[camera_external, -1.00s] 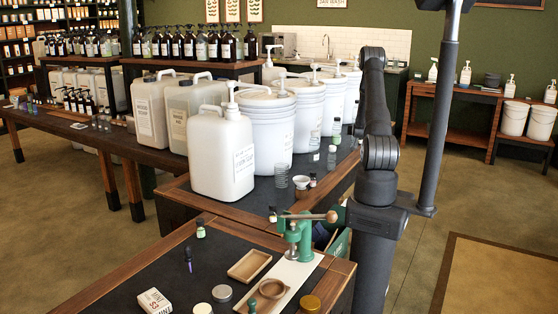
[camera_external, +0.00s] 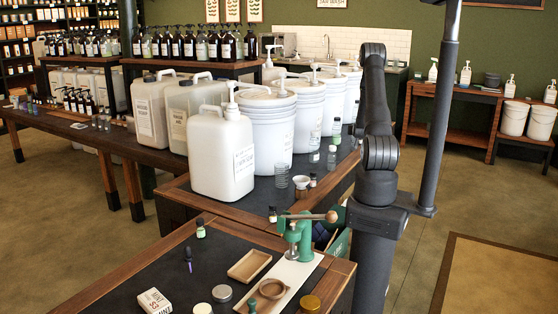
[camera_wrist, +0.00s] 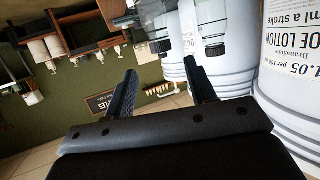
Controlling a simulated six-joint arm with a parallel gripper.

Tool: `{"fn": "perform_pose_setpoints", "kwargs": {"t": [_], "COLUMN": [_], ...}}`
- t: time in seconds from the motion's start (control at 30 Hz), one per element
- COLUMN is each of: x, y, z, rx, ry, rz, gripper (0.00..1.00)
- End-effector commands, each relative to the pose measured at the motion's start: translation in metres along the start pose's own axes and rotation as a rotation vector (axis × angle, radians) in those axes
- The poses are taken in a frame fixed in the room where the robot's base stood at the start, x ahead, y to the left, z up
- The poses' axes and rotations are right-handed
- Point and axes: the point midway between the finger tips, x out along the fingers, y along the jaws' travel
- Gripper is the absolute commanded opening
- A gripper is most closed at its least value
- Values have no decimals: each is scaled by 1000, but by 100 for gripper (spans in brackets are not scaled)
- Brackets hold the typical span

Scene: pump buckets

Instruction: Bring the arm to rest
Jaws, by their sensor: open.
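My gripper (camera_wrist: 160,90) shows in the wrist view with its two dark fingers spread apart and nothing between them. The wrist view is tilted, and white buckets (camera_wrist: 285,75) stand close on its right side. In the external view my arm stands folded upright at the right of the tables, and the gripper itself cannot be made out there. White pump buckets (camera_external: 268,128) stand in a row on the middle table to the left of my arm. A large white pump jug (camera_external: 222,155) stands in front of them.
Small clear bottles (camera_external: 332,157) stand beside the buckets, near my arm. The front table holds a green hand press (camera_external: 297,236), a wooden tray (camera_external: 249,265) and small tins (camera_external: 310,303). The floor (camera_external: 420,250) to the right of my arm is open.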

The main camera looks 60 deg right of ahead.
Motion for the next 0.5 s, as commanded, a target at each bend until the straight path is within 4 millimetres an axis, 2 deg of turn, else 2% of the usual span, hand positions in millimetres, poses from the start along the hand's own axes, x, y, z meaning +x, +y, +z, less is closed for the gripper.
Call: {"fn": "perform_pose_setpoints", "kwargs": {"t": [0.17,0.5], "x": [14,72], "y": [0,0], "z": [1,1], "rx": [0,0], "ry": [-1,0], "rz": [0,0], "gripper": [51,51]}}
